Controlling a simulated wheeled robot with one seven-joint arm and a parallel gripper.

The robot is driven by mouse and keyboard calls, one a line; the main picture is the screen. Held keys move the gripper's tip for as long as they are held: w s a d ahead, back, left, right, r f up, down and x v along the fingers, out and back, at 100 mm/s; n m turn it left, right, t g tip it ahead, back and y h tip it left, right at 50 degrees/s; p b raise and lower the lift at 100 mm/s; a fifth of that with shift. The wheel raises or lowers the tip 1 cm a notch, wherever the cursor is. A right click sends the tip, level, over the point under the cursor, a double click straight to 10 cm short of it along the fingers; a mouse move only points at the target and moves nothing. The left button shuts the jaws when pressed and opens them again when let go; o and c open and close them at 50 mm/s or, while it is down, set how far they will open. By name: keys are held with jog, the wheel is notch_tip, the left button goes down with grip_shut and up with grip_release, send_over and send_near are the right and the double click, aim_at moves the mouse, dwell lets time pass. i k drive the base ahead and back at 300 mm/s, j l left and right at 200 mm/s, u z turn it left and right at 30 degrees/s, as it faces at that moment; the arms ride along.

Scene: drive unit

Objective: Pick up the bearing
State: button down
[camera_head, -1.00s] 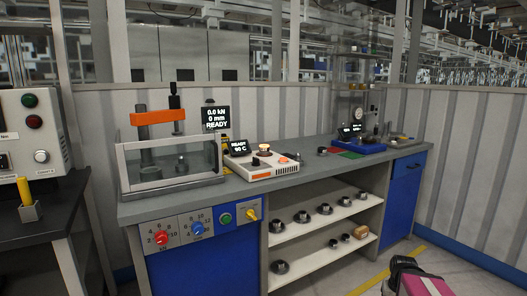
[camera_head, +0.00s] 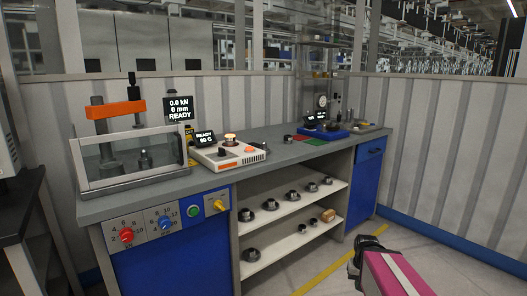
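Several round metal parts that look like bearings stand on the open shelves under the workbench. On the upper shelf, a dark ring-like part (camera_head: 270,204) is in the row, with another nearest part (camera_head: 245,214) at the left end. On the lower shelf, a larger round part (camera_head: 251,254) sits at the left and smaller ones (camera_head: 302,228) sit further right. I cannot tell which of these is the bearing meant. My arm shows at the bottom right, pink with a dark end (camera_head: 355,265), on the near side of the shelves and apart from them. Its finger state is not clear.
The workbench (camera_head: 290,152) carries a press (camera_head: 132,165) with an orange beam, a heater unit (camera_head: 228,155) and a blue tray (camera_head: 324,133). A small brown box (camera_head: 328,215) is on the lower shelf. The floor (camera_head: 325,275) before the shelves is clear.

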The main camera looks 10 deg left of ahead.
aim_at(229, 139)
jog(key=i+j+u, duration=0.1)
jog(key=u, duration=0.25)
jog(key=i+u, duration=0.2)
jog(key=u, duration=0.15)
